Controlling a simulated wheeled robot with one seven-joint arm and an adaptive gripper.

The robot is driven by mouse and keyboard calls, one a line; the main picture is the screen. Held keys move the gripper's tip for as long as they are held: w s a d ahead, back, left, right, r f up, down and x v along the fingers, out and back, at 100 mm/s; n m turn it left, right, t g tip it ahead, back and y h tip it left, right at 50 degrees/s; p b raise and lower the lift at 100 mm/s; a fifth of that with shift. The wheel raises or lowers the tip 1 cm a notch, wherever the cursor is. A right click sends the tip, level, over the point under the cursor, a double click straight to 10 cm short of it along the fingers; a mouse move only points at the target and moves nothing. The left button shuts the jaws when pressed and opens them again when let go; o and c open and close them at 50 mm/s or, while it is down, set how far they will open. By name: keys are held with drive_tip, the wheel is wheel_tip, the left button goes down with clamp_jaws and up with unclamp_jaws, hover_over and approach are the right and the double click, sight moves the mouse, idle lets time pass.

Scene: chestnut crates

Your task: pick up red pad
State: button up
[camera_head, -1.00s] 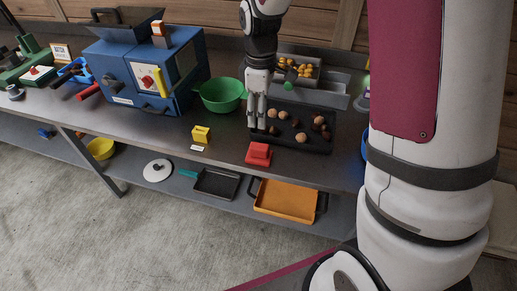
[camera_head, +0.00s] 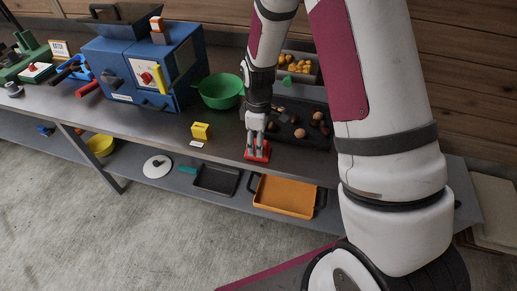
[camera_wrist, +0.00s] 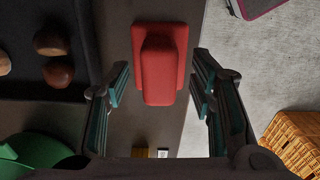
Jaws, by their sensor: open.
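The red pad (camera_wrist: 160,62) lies on the counter at its front edge, with a raised red grip along its top. In the head view the red pad (camera_head: 250,156) is partly hidden by my fingers. My gripper (camera_wrist: 161,88) is open, with one finger on each side of the pad's near end in the wrist view. Gaps show between the fingers and the pad. In the head view my gripper (camera_head: 259,148) points down at the pad from above.
A dark tray (camera_head: 290,140) with chestnuts stands just behind the pad. A green bowl (camera_head: 220,91) and a yellow block (camera_head: 201,131) are to the left. A blue machine (camera_head: 135,75) stands further left. An orange tray (camera_head: 284,196) is on the lower shelf.

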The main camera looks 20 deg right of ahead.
drive_tip(key=shift+f, duration=0.5)
clamp_jaws()
drive_tip(key=shift+w+r, duration=0.1)
drive_tip(key=shift+r, duration=0.8)
drive_tip(key=shift+s+r, duration=0.2)
drive_tip(key=shift+r, duration=0.3)
drive_tip(key=shift+s+r, duration=0.2)
drive_tip(key=shift+r, duration=0.25)
drive_tip(key=s+r, duration=0.1)
drive_tip(key=s, duration=1.4)
drive_tip(key=shift+s+a+r, duration=0.15)
drive_tip(key=shift+a, duration=0.15)
